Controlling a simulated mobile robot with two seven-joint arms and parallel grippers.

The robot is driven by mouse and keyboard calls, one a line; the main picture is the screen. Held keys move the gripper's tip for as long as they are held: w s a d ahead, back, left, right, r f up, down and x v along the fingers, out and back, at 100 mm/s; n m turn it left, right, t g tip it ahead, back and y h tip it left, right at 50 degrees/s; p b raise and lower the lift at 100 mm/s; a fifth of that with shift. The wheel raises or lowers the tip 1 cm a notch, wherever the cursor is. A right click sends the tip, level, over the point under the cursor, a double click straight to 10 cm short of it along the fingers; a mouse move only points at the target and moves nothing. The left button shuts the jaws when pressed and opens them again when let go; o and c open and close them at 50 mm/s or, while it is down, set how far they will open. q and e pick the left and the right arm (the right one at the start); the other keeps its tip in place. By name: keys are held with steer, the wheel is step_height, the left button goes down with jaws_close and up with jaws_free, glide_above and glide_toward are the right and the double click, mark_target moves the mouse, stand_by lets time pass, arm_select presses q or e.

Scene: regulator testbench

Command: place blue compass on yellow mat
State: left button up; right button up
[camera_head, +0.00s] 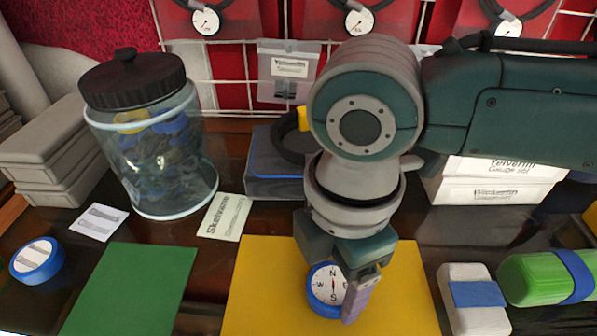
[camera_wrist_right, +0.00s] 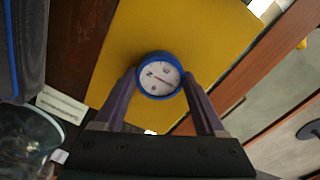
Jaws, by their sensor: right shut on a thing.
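The blue compass (camera_head: 325,288) has a round blue rim and a white dial with a needle. My right gripper (camera_head: 338,292) is shut on it, with the fingers on either side of the rim. In the right wrist view the compass (camera_wrist_right: 159,76) sits between the two fingertips (camera_wrist_right: 160,82). The yellow mat (camera_head: 265,290) lies flat on the dark table, and it also shows in the right wrist view (camera_wrist_right: 205,35). The compass is over the mat; I cannot tell whether it touches it. My left gripper is not in view.
A green mat (camera_head: 133,290) and a blue-rimmed round item (camera_head: 37,261) lie at the left. A lidded glass jar (camera_head: 160,150) stands behind them. A white block with a blue band (camera_head: 472,300) and a green roll (camera_head: 545,279) lie close to the yellow mat's right side.

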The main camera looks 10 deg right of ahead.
mark_target(333, 282)
steer(key=shift+f, duration=0.2)
steer(key=o, duration=1.3)
steer(key=shift+o, duration=0.2)
steer(key=shift+r, duration=0.15)
step_height(333, 282, up, 11)
steer(key=p, duration=0.2)
steer(key=s+a+f+m+y, duration=0.1)
steer(key=s+a+m+y, duration=0.25)
steer(key=a, duration=0.25)
steer(key=s+d+f+m+t+h, duration=0.1)
steer(key=s+d+f+m, duration=0.1)
steer(key=s+d+m, duration=0.2)
steer(key=s+d+f+m+t+h, duration=0.1)
steer(key=s+d+m, duration=0.3)
steer(key=d+m, duration=0.6)
steer(key=shift+s+d+f+t+h, duration=0.35)
steer(key=shift+d+t+h, duration=0.35)
steer(key=shift+t, duration=0.1)
steer(key=shift+m, duration=0.25)
